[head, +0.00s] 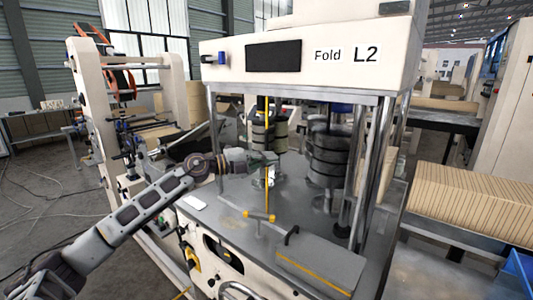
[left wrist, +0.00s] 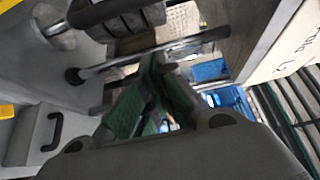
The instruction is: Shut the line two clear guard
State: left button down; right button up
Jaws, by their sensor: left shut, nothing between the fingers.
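The line two machine (head: 300,60) carries the sign "Fold L2". A thin upright yellow strip (head: 267,190) at its front looks like the edge of the clear guard; the see-through panel itself is hard to make out. The strip stands between the front posts, away from both. My left gripper (head: 272,160) is shut and empty, inside the frame opening at the strip's height; I cannot tell whether they touch. Its closed fingers (left wrist: 155,95) also show in the left wrist view, pointing past the machine's posts. My right gripper is not in view.
Dark stacked rollers (head: 328,155) stand inside the machine, right of my left gripper. A yellow-tipped T-shaped part (head: 259,215) and a grey box (head: 320,262) with a black handle (head: 291,235) sit at the deck's front. Slotted cardboard (head: 475,200) lies at the right.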

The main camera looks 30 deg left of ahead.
pick_arm(q)
jog(key=w+a+p, duration=0.1)
jog(key=w+a, duration=0.1)
jog(key=w, duration=0.1)
jog(key=shift+a, duration=0.2)
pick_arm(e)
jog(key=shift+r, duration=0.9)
pick_arm(q)
jog(key=shift+a, duration=0.15)
